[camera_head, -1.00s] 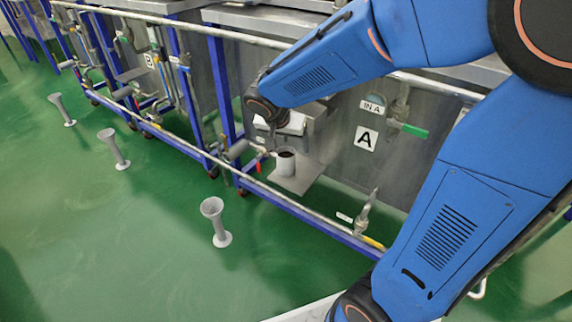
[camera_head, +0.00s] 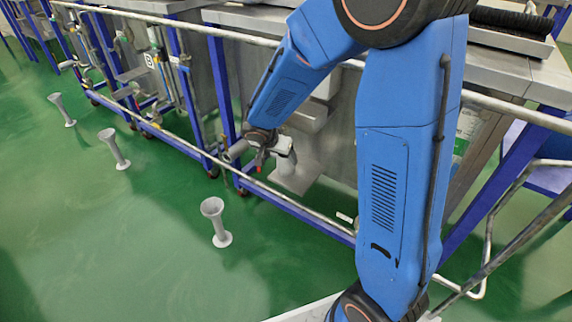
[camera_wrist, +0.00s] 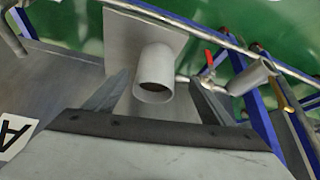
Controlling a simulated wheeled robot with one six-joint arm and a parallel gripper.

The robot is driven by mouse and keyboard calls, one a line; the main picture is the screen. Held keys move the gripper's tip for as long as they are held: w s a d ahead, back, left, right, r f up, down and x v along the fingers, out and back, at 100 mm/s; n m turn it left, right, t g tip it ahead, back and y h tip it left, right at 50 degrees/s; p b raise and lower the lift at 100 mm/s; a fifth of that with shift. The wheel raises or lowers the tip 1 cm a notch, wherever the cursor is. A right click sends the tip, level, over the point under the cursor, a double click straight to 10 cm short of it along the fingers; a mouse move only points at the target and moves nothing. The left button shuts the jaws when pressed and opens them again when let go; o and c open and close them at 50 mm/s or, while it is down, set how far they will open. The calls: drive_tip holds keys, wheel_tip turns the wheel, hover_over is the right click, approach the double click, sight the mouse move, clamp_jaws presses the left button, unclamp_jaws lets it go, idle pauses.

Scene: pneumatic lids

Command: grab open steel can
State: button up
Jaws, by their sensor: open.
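The open steel can is a light grey cylinder (camera_wrist: 154,70) in the wrist view, with its open mouth facing the camera. It stands on a flat grey plate (camera_wrist: 120,38). My gripper (camera_wrist: 158,80) is open, with one dark finger on each side of the can and a gap beside it. The fingers do not appear to touch the can.
A metal rail (camera_head: 300,205) and blue frame run in front of the plate. A valve with a red handle (camera_wrist: 209,58) and a grey pipe end (camera_wrist: 252,76) are right of the can. Several grey flared stands (camera_head: 214,222) stand on the open green floor.

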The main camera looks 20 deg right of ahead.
sight(286, 164)
drive_tip(key=shift+x, duration=1.5)
drive_tip(key=f, duration=0.1)
drive_tip(key=d+f, duration=0.2)
drive_tip(key=shift+w+f, duration=0.15)
drive_tip(key=shift+w, duration=0.2)
drive_tip(key=shift+w+d+f, duration=0.2)
drive_tip(key=shift+w+f, duration=0.1)
drive_tip(key=shift+f, duration=0.3)
drive_tip(key=c, duration=1.3)
